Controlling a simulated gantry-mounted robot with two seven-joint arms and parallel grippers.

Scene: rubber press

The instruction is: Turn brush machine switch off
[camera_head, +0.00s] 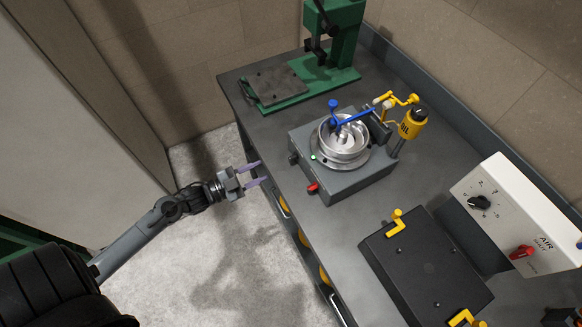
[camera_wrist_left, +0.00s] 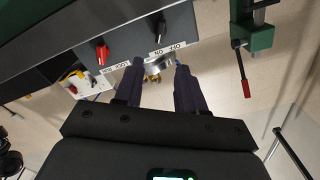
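The brush machine (camera_head: 345,182) is a grey box with a round metal bowl (camera_head: 343,142) on top, standing on the dark workbench. A black switch knob (camera_head: 293,158) and a red knob (camera_head: 313,188) stick out of its front side. In the left wrist view the black knob (camera_wrist_left: 160,28) is above an ON/OFF label (camera_wrist_left: 168,48) seen upside down, and the red knob (camera_wrist_left: 102,52) is to its left. My left gripper (camera_head: 256,174) is open and empty, off the bench's front edge, its purple fingers pointing toward the machine but apart from the knobs. My right gripper is not in view.
A green press (camera_head: 335,45) stands at the back of the bench. A yellow oiler (camera_head: 411,123) is behind the bowl. A black plate with yellow clamps (camera_head: 425,262) and a white control box (camera_head: 520,215) are to the right. The floor before the bench is clear.

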